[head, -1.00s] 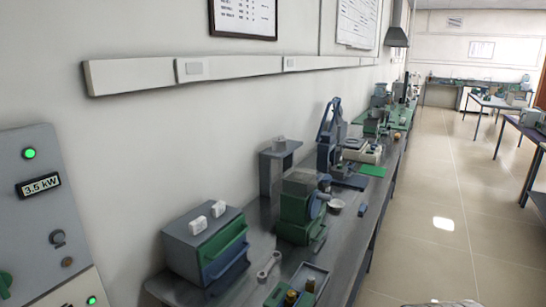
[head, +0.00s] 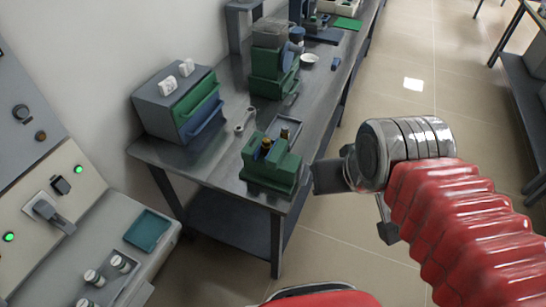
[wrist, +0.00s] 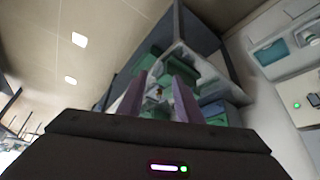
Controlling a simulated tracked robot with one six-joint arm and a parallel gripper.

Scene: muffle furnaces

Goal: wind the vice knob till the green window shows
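A green block-shaped fixture (head: 271,166), which looks like the vice, stands at the near corner of the grey bench, with two brass-topped pieces (head: 266,144) on it. I cannot make out its knob or a window at this size. My gripper (head: 354,205) is in the air over the floor, right of the fixture and apart from it. In the wrist view, my two fingers (wrist: 159,82) stand apart with nothing held. Green bench items and a small brass spot (wrist: 159,92) show beyond, between them.
The bench (head: 225,143) also holds a grey cabinet with green and blue drawers (head: 197,106), a spanner-like tool (head: 244,120), and a green machine (head: 273,75). A control panel (head: 45,190) with green lamps stands at left.

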